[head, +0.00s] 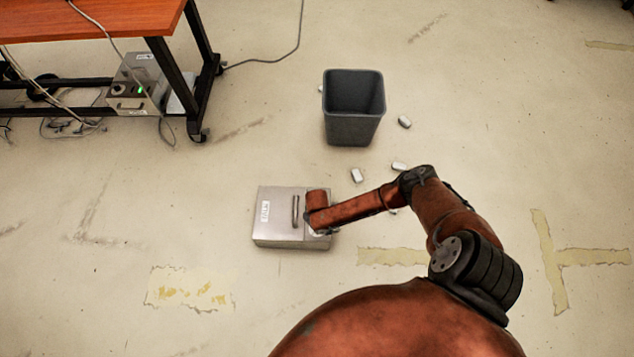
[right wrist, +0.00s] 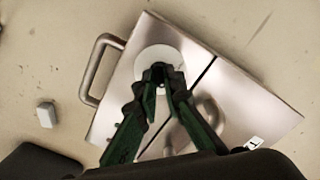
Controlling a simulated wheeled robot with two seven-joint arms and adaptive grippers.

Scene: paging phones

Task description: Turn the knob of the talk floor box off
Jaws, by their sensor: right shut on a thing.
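The silver floor box (head: 277,221) lies on the floor in the middle of the head view, with a white label and a handle on top. The label's text is too small to read surely. My right arm reaches over the box's right side and hides its end there. In the right wrist view the box (right wrist: 231,91) shows a round white dial plate (right wrist: 150,55). My right gripper (right wrist: 160,75) has its green fingers closed on the small dark knob (right wrist: 159,66) at the plate's centre. The knob is mostly hidden by the fingertips, so its setting cannot be told. My left gripper is not in view.
A grey bin (head: 352,128) stands behind the box. Several small pale blocks (head: 357,175) lie around it. The floor left of the box is clear.

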